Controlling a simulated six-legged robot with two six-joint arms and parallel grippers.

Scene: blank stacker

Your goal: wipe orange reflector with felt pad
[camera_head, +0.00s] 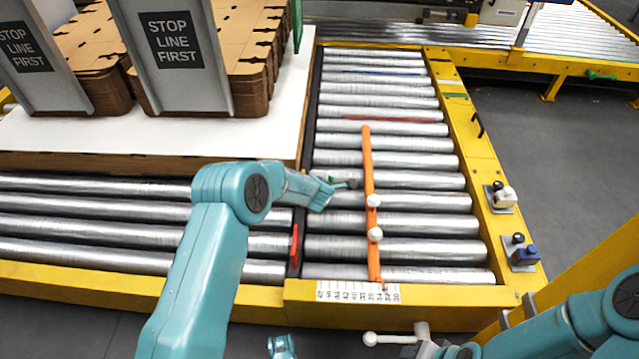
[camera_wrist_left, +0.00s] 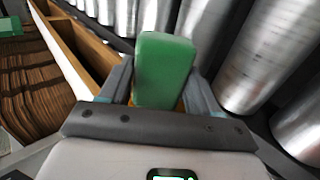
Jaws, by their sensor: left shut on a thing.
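My left gripper (camera_head: 345,184) is over the rollers, its tip just left of a long orange bar (camera_head: 369,165). In the left wrist view my left gripper (camera_wrist_left: 165,90) is shut on a green block, which looks like the felt pad (camera_wrist_left: 163,65). Only a small green bit of the pad shows in the head view. A small red-orange piece (camera_head: 295,245) is on the dark rail, below and left of the gripper; I cannot tell whether it or the bar is the reflector. The pad's contact with either cannot be seen.
A white-topped platform (camera_head: 150,135) with stacks of brown cardboard (camera_head: 250,60) and grey stop plates (camera_head: 180,60) stands at left. The bar carries two white knobs. A yellow frame (camera_head: 480,165) edges the rollers, with small sensors (camera_head: 523,255) on its right. A white-knobbed lever (camera_head: 390,338) is near the front.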

